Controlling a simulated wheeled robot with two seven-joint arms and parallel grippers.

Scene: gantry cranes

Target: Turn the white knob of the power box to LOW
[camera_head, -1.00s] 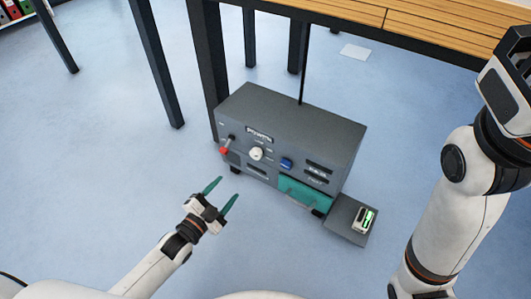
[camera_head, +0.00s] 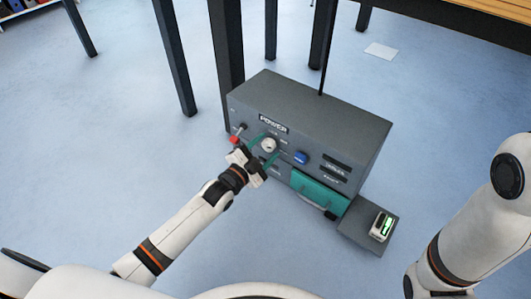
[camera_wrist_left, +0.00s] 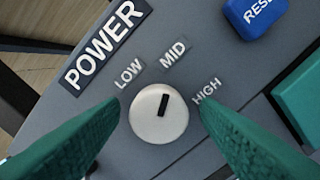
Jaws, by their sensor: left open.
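The grey power box (camera_head: 318,112) stands on the floor under a table edge. Its round white knob (camera_head: 269,145) is on the front panel; in the left wrist view the knob (camera_wrist_left: 150,126) has a black mark that points about at the MID label (camera_wrist_left: 173,52). The LOW label (camera_wrist_left: 129,73) is to its upper left and the HIGH label (camera_wrist_left: 207,91) to its upper right. My left gripper (camera_head: 263,153) is open, with its green fingers on either side of the knob. I cannot tell whether they touch it. My right gripper is out of view.
A red-tipped lever (camera_head: 234,140) is left of the knob and a blue RESET button (camera_head: 301,157) is right of it. A green panel (camera_head: 319,193) is lower right. A small device (camera_head: 381,227) lies on a grey plate beside the box. Dark table legs stand behind.

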